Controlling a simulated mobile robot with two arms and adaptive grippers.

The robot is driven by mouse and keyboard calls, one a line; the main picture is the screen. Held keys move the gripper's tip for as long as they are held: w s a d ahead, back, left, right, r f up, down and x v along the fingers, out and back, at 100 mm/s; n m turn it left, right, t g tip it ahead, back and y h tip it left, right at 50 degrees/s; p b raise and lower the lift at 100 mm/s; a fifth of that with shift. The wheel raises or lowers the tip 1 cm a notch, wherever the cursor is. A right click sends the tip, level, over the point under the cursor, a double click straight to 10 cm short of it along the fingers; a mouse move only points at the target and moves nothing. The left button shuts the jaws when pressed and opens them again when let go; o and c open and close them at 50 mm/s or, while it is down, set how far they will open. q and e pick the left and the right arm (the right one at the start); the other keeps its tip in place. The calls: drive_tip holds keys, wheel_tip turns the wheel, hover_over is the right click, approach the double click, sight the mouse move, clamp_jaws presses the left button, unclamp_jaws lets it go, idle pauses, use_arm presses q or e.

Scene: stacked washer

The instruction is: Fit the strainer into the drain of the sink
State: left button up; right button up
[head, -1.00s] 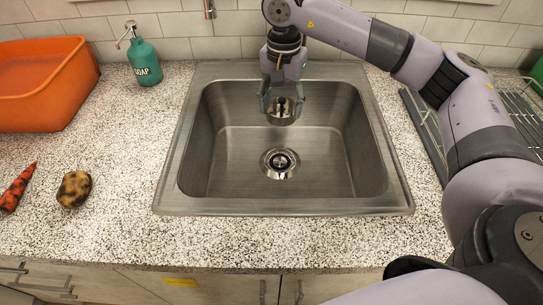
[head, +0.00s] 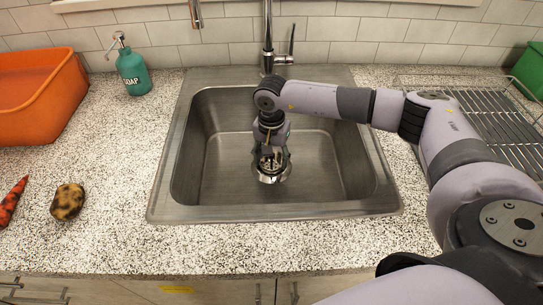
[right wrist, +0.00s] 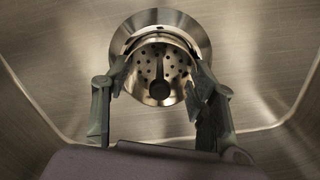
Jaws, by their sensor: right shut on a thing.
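The metal strainer (right wrist: 160,75), a perforated cup with a central knob, is held between the fingers of my right gripper (head: 269,157). In the right wrist view, the two fingertips of my right gripper (right wrist: 160,72) press on its opposite sides. The drain (head: 271,177) is a round steel ring in the sink floor. The strainer is over the drain and overlaps it; the drain's far rim (right wrist: 160,17) shows beyond it. I cannot tell whether the strainer touches the drain. The steel sink (head: 225,185) is otherwise empty. My left gripper is out of view.
The faucet (head: 267,45) stands behind the sink. A soap bottle (head: 133,72), orange tub (head: 40,100), potato (head: 68,201) and carrot (head: 12,202) are on the left counter. A wire rack (head: 500,130) lies at right. The sink walls surround my gripper.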

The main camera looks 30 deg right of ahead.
drive_tip(key=shift+f, duration=0.2)
drive_tip(key=o, duration=1.2)
drive_tip(key=shift+c, duration=0.2)
wheel_tip(320, 180, up, 12)
drive_tip(key=b, duration=0.1)
drive_tip(key=shift+r, duration=0.25)
